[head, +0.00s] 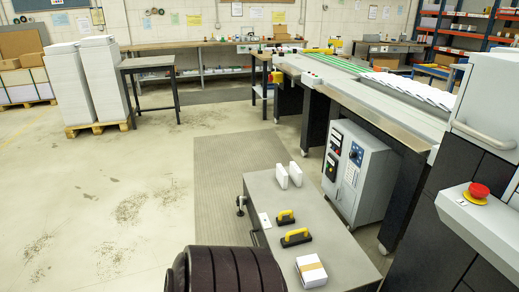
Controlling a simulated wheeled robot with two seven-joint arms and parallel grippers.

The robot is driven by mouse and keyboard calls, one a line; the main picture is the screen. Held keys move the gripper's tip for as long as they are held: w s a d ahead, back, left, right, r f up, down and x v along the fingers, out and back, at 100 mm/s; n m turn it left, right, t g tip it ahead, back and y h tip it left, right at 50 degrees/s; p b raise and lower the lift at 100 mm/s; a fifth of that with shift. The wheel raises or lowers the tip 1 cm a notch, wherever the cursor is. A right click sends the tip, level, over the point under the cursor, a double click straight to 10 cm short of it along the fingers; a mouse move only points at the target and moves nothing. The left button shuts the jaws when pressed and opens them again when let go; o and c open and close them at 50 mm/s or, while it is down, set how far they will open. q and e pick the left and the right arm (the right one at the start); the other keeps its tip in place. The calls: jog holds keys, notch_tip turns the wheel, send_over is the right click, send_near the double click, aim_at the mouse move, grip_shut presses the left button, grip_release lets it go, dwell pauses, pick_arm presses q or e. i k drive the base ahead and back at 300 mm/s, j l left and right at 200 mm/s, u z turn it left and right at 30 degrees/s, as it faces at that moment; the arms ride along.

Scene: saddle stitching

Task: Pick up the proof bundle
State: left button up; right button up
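A white paper stack with a tan band around it, which looks like the proof bundle (311,272), lies near the front end of the grey-topped bench (262,190) in the head view. It is apart from the other things on the bench, and nothing visible holds it. Neither of my grippers shows in this view.
Two yellow-and-black handled tools (296,238) (285,217) and two upright white blocks (282,176) (296,174) stand farther back on the bench. A grey control cabinet (362,172) stands close on its right. The floor left of the bench is open.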

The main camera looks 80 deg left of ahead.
aim_at(312, 274)
jog(key=u, duration=1.9)
